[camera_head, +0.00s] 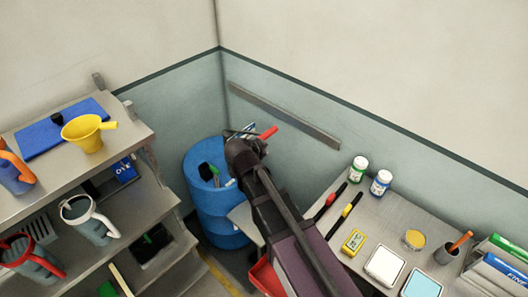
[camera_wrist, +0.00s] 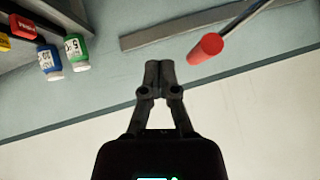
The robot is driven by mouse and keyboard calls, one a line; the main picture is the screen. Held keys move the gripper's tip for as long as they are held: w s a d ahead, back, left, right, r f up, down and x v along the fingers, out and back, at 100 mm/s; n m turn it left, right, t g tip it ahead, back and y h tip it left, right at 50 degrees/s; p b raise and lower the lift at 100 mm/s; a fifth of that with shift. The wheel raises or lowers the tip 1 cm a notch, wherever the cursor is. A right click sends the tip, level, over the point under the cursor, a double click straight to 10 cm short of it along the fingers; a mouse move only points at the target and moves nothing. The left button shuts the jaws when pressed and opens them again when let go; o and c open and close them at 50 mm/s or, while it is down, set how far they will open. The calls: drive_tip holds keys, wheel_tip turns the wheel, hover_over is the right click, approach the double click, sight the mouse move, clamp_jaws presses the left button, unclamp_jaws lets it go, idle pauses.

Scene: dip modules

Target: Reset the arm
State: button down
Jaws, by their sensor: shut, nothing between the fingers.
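My gripper (camera_wrist: 160,68) is shut and empty in the wrist view, its two dark fingers together in front of the wall. In the head view my arm reaches up from the lower right, and its end is near the wall corner above the blue barrel (camera_head: 216,218). The fingers are hard to make out there. A red-ended handle (camera_head: 268,132) shows just right of the arm's end. It also shows in the wrist view (camera_wrist: 206,47), right of the fingers and apart from them in the picture.
Left, a metal shelf (camera_head: 150,205) holds a yellow funnel (camera_head: 82,132) and several jugs. Right, a workbench (camera_head: 395,210) carries a green-labelled bottle (camera_head: 358,168), a blue-labelled bottle (camera_head: 381,182) and several small items. A grey rail (camera_head: 285,117) runs along the wall.

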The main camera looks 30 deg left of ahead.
drive_tip(key=shift+d, duration=0.1)
idle(0.3)
drive_tip(key=w+d+f+g, duration=0.1)
drive_tip(key=d+f, duration=0.1)
drive_tip(key=d, duration=0.6)
drive_tip(key=w+d+f+n+g+h+b, duration=0.1)
drive_tip(key=w+d+f+g, duration=0.1)
drive_tip(key=d, duration=0.6)
drive_tip(key=w+d+f+g+h+b, duration=0.1)
drive_tip(key=w+d+f, duration=0.1)
drive_tip(key=d, duration=0.6)
drive_tip(key=shift+w+d+g, duration=0.1)
drive_tip(key=shift+d+g, duration=0.3)
drive_tip(key=s+d+f+n+g, duration=0.1)
drive_tip(key=s+d, duration=0.1)
drive_tip(key=d, duration=0.5)
drive_tip(key=s+d+f+n+g+y+b, duration=0.1)
drive_tip(key=s+d+f+g, duration=0.1)
drive_tip(key=d, duration=0.6)
drive_tip(key=s+d+f+n+g+y+b, duration=0.1)
drive_tip(key=s+d, duration=0.1)
drive_tip(key=d, duration=0.5)
drive_tip(key=shift+s+d+f+g, duration=0.15)
drive_tip(key=shift+s+d+g, duration=0.2)
drive_tip(key=shift+s+g, duration=0.05)
